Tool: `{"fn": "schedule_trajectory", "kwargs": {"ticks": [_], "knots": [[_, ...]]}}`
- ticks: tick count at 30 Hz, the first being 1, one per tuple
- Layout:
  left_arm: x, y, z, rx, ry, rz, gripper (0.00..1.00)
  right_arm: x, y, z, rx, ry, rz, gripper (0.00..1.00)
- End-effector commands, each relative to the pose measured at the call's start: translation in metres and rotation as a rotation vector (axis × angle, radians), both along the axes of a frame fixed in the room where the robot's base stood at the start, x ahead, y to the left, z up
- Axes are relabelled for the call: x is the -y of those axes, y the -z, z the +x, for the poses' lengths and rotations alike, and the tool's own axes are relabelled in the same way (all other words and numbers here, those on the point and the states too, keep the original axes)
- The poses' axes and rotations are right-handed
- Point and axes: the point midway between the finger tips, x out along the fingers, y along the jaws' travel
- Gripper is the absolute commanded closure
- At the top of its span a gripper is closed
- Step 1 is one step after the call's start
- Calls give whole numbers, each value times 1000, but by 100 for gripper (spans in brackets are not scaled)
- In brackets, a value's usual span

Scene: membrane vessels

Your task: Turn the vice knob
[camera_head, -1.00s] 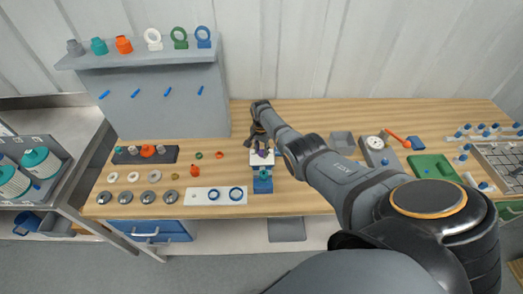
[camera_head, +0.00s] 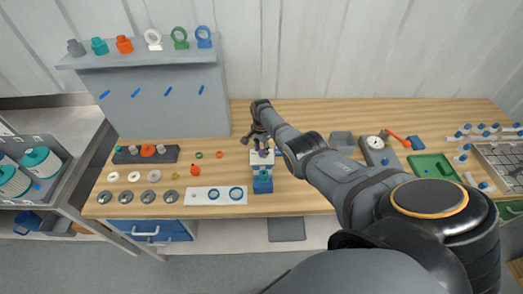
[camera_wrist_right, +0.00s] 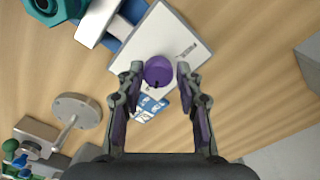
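The vice (camera_head: 263,185) is blue with a white upper part and stands near the front edge of the bench. In the right wrist view, its white plate (camera_wrist_right: 185,48) carries a round purple knob (camera_wrist_right: 158,71) with a small dark mark. My right gripper (camera_wrist_right: 158,78) is open, with one finger on each side of the knob and a gap showing on both sides. In the head view, the right gripper (camera_head: 262,142) is small, above and just behind the vice. My left gripper is not in view.
A white strip with blue rings (camera_head: 216,196) lies left of the vice. An orange bottle (camera_head: 192,171) stands nearby. A green tray (camera_head: 432,167) and a gauge (camera_head: 375,142) are to the right. A grey panel with a shelf (camera_head: 140,60) stands behind left.

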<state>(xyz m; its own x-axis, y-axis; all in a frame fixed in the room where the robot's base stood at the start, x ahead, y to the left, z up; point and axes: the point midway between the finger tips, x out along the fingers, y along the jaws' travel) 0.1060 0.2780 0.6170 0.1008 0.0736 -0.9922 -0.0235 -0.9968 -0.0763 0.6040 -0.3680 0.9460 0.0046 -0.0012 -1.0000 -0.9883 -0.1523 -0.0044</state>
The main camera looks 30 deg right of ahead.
Motion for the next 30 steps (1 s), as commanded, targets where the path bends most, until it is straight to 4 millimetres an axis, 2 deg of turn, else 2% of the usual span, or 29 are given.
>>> {"fn": "schedule_trajectory", "kwargs": {"ticks": [1,3,11,16,20,24,30], "knots": [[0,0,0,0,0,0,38,0,0,0,0,0,0,54],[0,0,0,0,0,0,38,0,0,0,-1,-1,1,46],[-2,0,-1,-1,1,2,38,-1,1,-1,-3,-1,2,46],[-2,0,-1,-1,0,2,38,0,-7,-1,-2,-1,1,46],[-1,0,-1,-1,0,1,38,0,-24,-2,-1,-2,-1,46],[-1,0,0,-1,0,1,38,0,-62,0,2,-1,-1,46],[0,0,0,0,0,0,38,0,-103,-1,-1,-1,0,46]]}}
